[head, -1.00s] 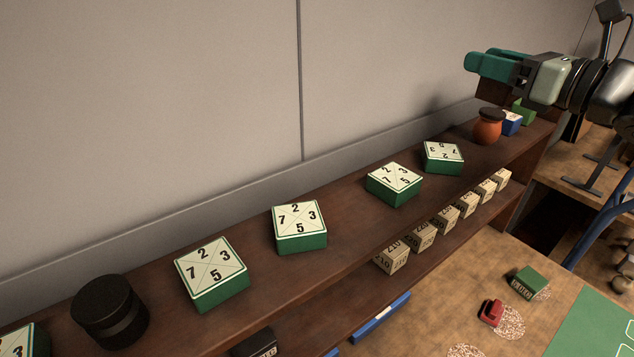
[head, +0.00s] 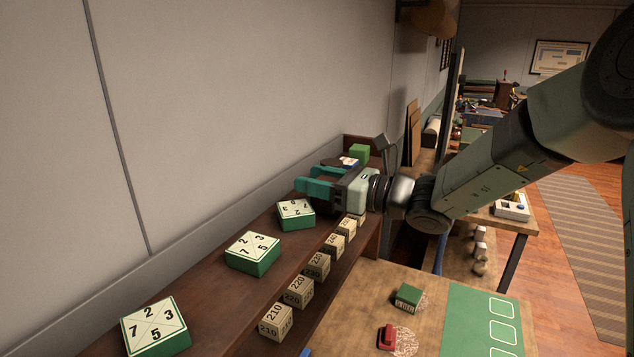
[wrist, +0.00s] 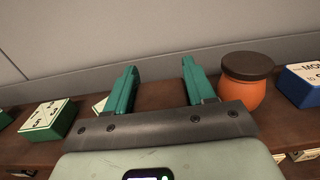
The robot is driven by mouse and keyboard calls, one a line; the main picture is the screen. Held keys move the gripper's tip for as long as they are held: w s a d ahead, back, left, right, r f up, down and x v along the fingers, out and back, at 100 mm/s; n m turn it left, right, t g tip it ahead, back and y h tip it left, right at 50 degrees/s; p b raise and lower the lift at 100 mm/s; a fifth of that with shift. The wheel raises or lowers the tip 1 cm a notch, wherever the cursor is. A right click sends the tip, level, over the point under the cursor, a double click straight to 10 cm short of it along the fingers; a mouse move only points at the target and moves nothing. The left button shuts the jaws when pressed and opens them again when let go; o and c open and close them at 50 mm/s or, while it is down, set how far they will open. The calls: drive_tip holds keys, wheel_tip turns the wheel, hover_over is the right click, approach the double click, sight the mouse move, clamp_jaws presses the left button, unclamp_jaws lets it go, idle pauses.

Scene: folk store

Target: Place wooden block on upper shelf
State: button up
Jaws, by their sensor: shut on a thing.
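My gripper (head: 312,184) is over the upper shelf (head: 208,290), near its far end. Its teal fingers are apart and also show in the wrist view (wrist: 158,82). They are shut on the wooden block (wrist: 160,98), a plain brown surface between the fingers that is hard to tell from the brown shelf behind it. In the head view the block is hidden by the gripper. I cannot tell whether the block touches the shelf.
Green boxes with numbered tops (head: 252,253) stand along the upper shelf. An orange jar (wrist: 243,95) and a blue box (wrist: 300,88) are right of the fingers. Numbered cubes (head: 298,293) line the lower ledge. A table with a green mat (head: 482,322) is at right.

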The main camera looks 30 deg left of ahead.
drive_tip(key=shift+f, duration=0.3)
drive_tip(key=o, duration=1.1)
drive_tip(key=shift+f, duration=0.1)
drive_tip(key=shift+c, duration=0.2)
drive_tip(key=shift+r, duration=0.2)
drive_tip(key=d, duration=1.2)
